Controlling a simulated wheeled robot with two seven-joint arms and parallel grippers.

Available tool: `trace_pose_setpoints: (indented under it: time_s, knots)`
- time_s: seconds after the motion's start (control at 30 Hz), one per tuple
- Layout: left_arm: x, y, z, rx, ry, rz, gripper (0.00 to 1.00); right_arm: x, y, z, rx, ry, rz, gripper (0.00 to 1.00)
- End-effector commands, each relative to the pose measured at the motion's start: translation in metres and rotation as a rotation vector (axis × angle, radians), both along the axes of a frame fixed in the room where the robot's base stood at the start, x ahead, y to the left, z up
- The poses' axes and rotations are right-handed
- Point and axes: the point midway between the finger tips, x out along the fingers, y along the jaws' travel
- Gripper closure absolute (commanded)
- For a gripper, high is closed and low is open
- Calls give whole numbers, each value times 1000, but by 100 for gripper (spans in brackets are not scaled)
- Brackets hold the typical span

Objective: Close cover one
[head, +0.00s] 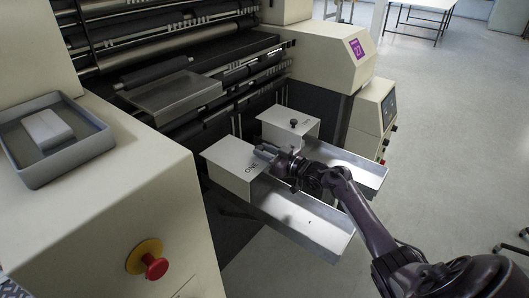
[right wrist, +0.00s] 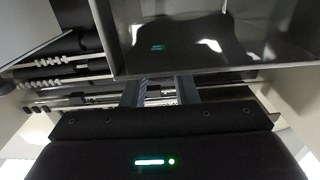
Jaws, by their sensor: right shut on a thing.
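In the right wrist view my right gripper's fingers (right wrist: 160,92) point away, beneath a grey metal surface; the held part cannot be made out. My left gripper is not in view.
A second pale cover (head: 288,118) with a dark knob stands just behind, with its own metal trough (head: 350,168). The near trough (head: 300,215) runs below my right arm. A grey tray (head: 95,143) holding a white block and a red stop button (head: 155,268) are at left.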

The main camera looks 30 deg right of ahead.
Motion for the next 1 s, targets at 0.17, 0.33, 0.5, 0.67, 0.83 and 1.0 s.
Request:
trace_pose_setpoints:
  time_s: [0.17, 0.33, 0.5, 0.67, 0.83, 1.0]
  knots:
    - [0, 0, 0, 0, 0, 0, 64, -1, -2, -3, -1, 5, -4, 63]
    - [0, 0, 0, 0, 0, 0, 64, 0, -1, -2, -1, 4, -3, 53]
    - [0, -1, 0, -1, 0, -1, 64, -1, -1, -2, -1, 3, -2, 53]
    - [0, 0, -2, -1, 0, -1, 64, -11, -5, -3, -2, 3, -3, 53]
    - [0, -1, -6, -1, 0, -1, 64, -36, -14, -5, -4, 4, -4, 53]
    - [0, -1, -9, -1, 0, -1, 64, -60, -23, -4, -2, 5, -3, 53]
